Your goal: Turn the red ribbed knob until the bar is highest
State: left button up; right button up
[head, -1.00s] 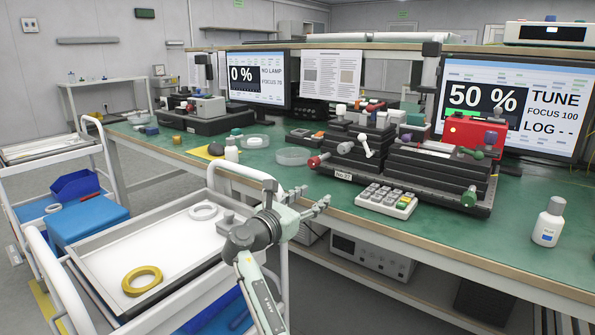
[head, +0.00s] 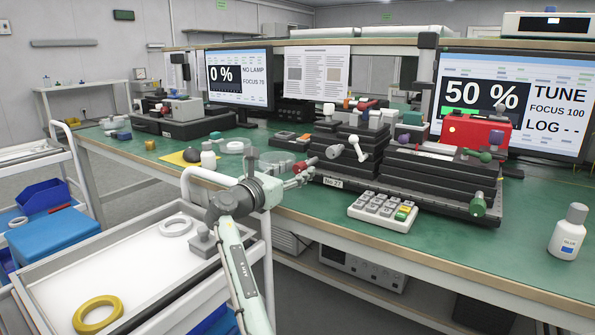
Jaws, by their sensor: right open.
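The red ribbed knob (head: 300,167) sticks out at the left end of the black stage assembly marked No 27 (head: 400,184). My right gripper (head: 301,176) is open, with its fingertips at the knob and partly overlapping it in the head view. I cannot tell whether the fingers touch it or stand around it. The right monitor (head: 480,95) reads 50 %, TUNE, FOCUS 100 and LOG - -, with a short green bar low at its left. My left gripper is not in view.
A keypad (head: 382,211) lies in front of the stage, and a white bottle (head: 568,232) stands at the right. A green knob (head: 477,204) is at the stage's right front. A cart tray (head: 130,262) with rings is at lower left. The left monitor (head: 238,78) reads 0 %.

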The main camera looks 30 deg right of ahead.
jog(key=shift+w+d, duration=0.25)
jog(key=shift+d, duration=0.25)
jog(key=shift+c, duration=0.2)
grip_shut()
